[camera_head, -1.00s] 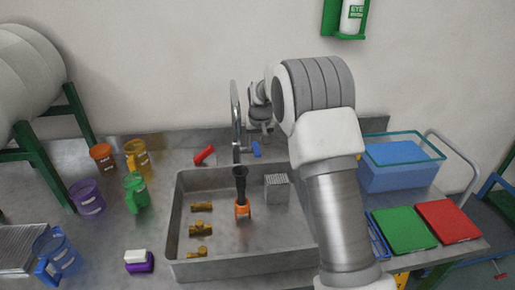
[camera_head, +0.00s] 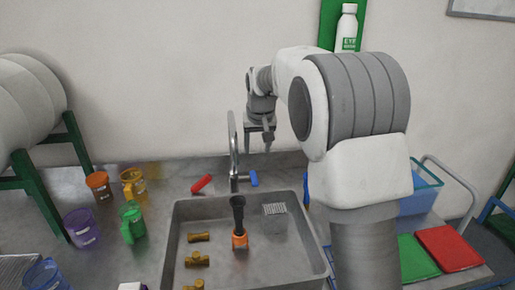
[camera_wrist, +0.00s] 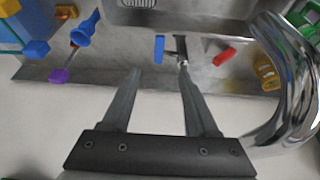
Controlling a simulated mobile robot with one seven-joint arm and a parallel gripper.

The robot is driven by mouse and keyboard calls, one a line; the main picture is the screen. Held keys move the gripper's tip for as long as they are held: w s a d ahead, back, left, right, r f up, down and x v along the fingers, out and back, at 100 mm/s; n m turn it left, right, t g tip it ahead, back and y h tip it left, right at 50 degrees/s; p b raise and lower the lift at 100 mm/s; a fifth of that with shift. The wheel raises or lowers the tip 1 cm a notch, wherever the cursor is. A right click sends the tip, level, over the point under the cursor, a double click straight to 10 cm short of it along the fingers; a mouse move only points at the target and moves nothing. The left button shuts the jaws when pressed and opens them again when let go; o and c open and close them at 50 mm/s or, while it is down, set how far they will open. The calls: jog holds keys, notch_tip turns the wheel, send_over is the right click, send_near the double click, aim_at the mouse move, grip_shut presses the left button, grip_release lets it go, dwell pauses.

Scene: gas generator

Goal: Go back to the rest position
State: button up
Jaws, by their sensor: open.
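My gripper (camera_head: 262,138) is raised above the back edge of the steel sink (camera_head: 178,235), against the wall side, just right of the upright tap (camera_head: 233,148). In the wrist view its two fingers (camera_wrist: 159,72) are apart with nothing between them. Below them lie the blue tap handle (camera_wrist: 159,49) and the red tap handle (camera_wrist: 224,56). The chrome tap (camera_wrist: 290,95) curves close by on the right of that view. My arm fills the right middle of the head view and hides part of the counter.
The sink holds several brass fittings (camera_head: 198,261), a black-and-orange tool (camera_head: 239,240) and a grey perforated piece (camera_head: 275,209). Coloured mugs (camera_head: 132,222) stand left. A blue bin (camera_head: 420,203), green tray (camera_head: 414,260) and red tray (camera_head: 449,248) are right. An eyewash bottle (camera_head: 347,27) hangs behind my arm.

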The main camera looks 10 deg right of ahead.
jog(key=s+d+r, duration=0.1)
jog(key=s+r, duration=0.3)
jog(key=s, duration=0.5)
jog(key=s+d+r, duration=0.1)
jog(key=s+r, duration=0.3)
jog(key=s, duration=0.6)
jog(key=s+f, duration=0.2)
jog(key=s, duration=0.7)
jog(key=s+d+f+t, duration=0.1)
jog(key=s+f, duration=0.2)
jog(key=s, duration=0.7)
jog(key=shift+d, duration=0.2)
